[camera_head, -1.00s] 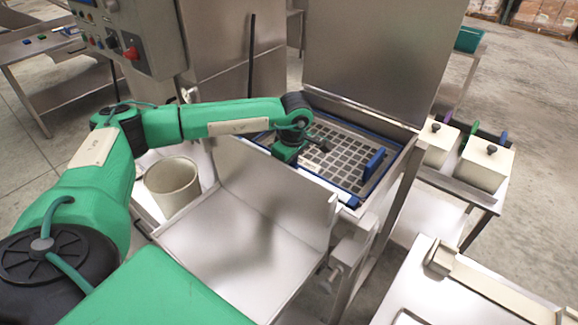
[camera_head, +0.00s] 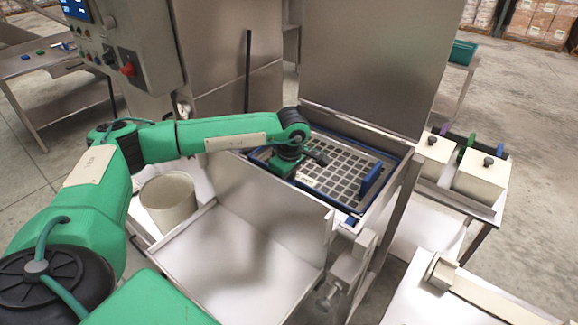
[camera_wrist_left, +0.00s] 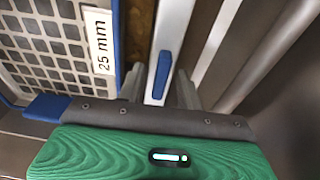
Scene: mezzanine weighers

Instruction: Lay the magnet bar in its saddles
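My left gripper (camera_head: 318,159) is over the blue-framed screen (camera_head: 349,170) in the open steel housing. In the left wrist view its two grey fingers (camera_wrist_left: 158,92) are spread apart, with a blue grip-like piece (camera_wrist_left: 159,72) on a pale strip showing between them. I cannot tell whether the fingers touch that piece. The screen, labelled 25 mm, also shows in the left wrist view (camera_wrist_left: 50,50). A long pale bar (camera_head: 500,296) lies on the table at the lower right, its near end at a rounded bracket (camera_head: 441,271). I cannot tell whether this is the magnet bar. My right gripper is out of view.
A blue upright handle (camera_head: 372,180) stands at the screen's right side. A raised steel lid (camera_head: 362,70) is behind the screen. A steel tray (camera_head: 240,255) and a beige bucket (camera_head: 169,199) are in front. Two lidded pale boxes (camera_head: 484,176) stand at right.

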